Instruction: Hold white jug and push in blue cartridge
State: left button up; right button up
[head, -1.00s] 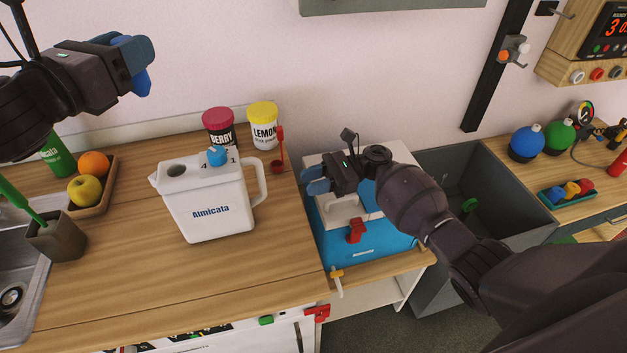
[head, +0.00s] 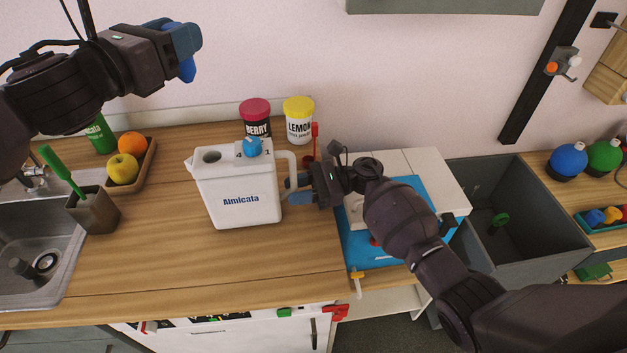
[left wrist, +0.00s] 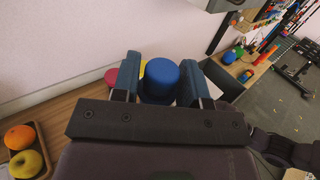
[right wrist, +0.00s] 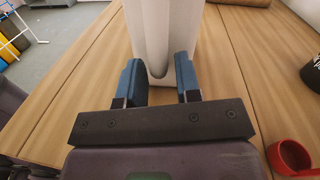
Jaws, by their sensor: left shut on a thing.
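The white jug (head: 236,196), marked "Almicata", stands upright on the wooden counter. A blue knob (head: 253,146) sits on its top between the numbers 4 and 1, beside a dark round opening (head: 211,156). My right gripper (head: 296,189) is at the jug's handle; in the right wrist view its open fingers (right wrist: 160,80) are on either side of the white handle (right wrist: 156,45). My left gripper (head: 188,52) is raised above and left of the jug. In the left wrist view it is shut on a blue round cartridge (left wrist: 160,82).
Berry (head: 256,120) and lemon (head: 299,120) jars stand behind the jug, with a red scoop (head: 314,140) beside them. A fruit tray (head: 130,165) and sink are at left. Counter in front is clear.

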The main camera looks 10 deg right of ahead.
jog(key=shift+a, duration=0.6)
jog(key=shift+c, duration=0.4)
grip_shut()
pick_arm(q)
notch_tip(320, 180, down, 8)
jog(key=m+g+h, duration=0.1)
jog(key=shift+s, duration=0.2)
pick_arm(e)
jog(key=shift+s, duration=0.1)
